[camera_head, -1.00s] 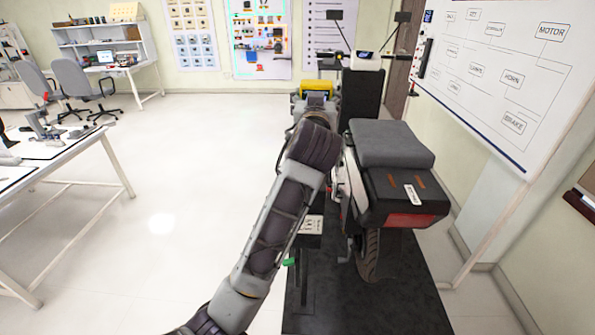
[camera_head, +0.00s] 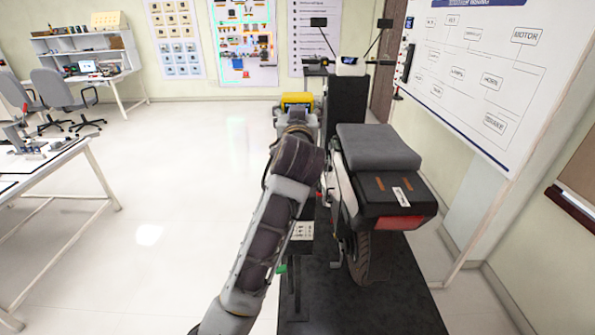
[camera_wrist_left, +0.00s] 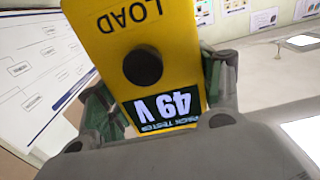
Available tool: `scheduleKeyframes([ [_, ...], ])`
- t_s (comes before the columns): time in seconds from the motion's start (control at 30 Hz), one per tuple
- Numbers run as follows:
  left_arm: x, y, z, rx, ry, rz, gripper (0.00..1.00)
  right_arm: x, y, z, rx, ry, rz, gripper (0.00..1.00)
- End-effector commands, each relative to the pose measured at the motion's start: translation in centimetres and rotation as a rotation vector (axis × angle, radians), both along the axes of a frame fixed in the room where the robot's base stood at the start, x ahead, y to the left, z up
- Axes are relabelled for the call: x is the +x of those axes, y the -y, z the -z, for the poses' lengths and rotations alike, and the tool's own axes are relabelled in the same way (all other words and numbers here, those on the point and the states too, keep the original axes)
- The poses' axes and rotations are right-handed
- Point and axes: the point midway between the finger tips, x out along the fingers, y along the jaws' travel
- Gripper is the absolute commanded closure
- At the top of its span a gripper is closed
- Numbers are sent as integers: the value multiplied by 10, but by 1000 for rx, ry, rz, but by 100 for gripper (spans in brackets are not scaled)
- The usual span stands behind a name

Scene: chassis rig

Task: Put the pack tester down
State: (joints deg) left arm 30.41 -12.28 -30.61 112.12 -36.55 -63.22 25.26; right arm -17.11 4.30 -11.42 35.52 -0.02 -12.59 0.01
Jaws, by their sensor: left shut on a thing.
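The pack tester (camera_wrist_left: 165,55) is a yellow box with a black knob, the word LOAD and a dark display reading 49 V. It appears upside down in the left wrist view. My left gripper (camera_wrist_left: 160,95) is shut on it, one finger on each side. In the head view the tester (camera_head: 297,99) shows as a yellow block beyond my left gripper (camera_head: 296,112), held out in front, left of the scooter's front. What lies directly under the tester is hidden by my arm. My right gripper is not in view.
A scooter with a grey seat (camera_head: 375,148) and black tail box stands on a black mat (camera_head: 375,310), close right of my arm. A wiring whiteboard (camera_head: 480,80) is at right. A white workbench (camera_head: 50,165) stands at left. Open floor (camera_head: 170,180) lies between.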

Motion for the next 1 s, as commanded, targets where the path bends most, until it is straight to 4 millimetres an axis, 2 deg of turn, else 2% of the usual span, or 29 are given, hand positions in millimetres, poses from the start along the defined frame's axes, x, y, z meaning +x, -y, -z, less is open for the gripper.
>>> scheduleKeyframes([
  [0.17,0,0,14,3,0,0,70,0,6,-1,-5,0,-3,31],
  [0.5,0,0,56,2,1,0,70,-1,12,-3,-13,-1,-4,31],
  [0.73,0,0,61,0,2,0,70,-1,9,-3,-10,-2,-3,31],
  [1.0,0,0,64,1,1,-1,70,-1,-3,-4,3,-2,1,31],
])
